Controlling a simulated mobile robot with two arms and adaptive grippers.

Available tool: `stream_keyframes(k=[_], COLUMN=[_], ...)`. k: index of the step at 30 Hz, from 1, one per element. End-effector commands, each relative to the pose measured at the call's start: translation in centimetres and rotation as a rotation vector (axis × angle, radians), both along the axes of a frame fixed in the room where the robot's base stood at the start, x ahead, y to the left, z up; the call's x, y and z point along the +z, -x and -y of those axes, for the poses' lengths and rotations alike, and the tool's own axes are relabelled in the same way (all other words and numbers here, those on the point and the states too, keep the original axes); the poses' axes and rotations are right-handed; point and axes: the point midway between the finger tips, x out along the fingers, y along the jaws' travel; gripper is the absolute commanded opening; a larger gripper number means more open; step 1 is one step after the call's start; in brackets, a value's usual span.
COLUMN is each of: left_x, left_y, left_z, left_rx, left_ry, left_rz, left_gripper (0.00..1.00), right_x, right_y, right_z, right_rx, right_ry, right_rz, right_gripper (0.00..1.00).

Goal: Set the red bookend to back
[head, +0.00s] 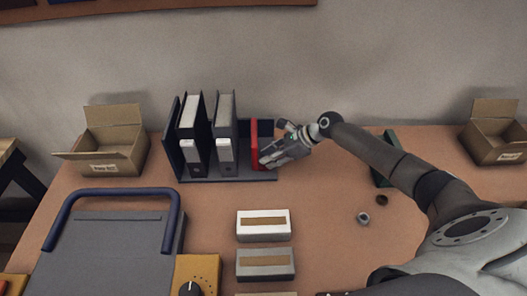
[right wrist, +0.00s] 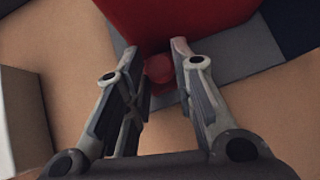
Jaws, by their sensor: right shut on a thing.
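The red bookend (head: 257,146) stands upright at the right end of a dark rack (head: 228,178) that holds two dark binders (head: 194,132). My right gripper (head: 266,163) reaches in from the right and is at the bookend's front lower part. In the right wrist view the bookend's red face (right wrist: 175,20) fills the top, and a round red knob (right wrist: 159,69) sits between the fingers of my right gripper (right wrist: 156,52), which is shut on it. Part of the bookend is hidden behind the gripper in the head view. My left gripper is not in view.
Open cardboard boxes stand at the back left (head: 112,150) and back right (head: 496,137). A white box (head: 263,225) and a grey box (head: 265,263) lie in front of the rack. A green block (head: 385,160) stands behind my right arm. Two small rings lie on the table.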

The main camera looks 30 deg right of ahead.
Motion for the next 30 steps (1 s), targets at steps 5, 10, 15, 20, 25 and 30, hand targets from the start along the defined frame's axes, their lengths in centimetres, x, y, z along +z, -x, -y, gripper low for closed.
stream_keyframes(k=[5,10,15,20,25,30], left_x=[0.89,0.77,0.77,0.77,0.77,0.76], left_y=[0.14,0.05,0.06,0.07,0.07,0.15], left_z=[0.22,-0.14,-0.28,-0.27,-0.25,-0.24], left_rx=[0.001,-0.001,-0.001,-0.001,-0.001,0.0], left_ry=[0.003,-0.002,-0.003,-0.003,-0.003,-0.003], left_rz=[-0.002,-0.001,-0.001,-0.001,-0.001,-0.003], left_gripper=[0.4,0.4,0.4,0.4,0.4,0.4], right_x=[0.11,-0.01,-0.02,-0.01,-0.01,0.33], right_y=[0.54,0.54,0.53,0.53,0.54,0.76], right_z=[1.14,1.24,1.25,1.17,1.11,1.44], right_rx=[-0.002,-0.001,-0.003,-0.002,-0.001,-0.001], right_ry=[-0.002,0.0,0.0,-0.001,-0.002,-0.002], right_rz=[0.001,0.002,0.002,0.002,0.002,0.001], right_gripper=[0.0,0.0,0.32,0.46,0.46,0.46])
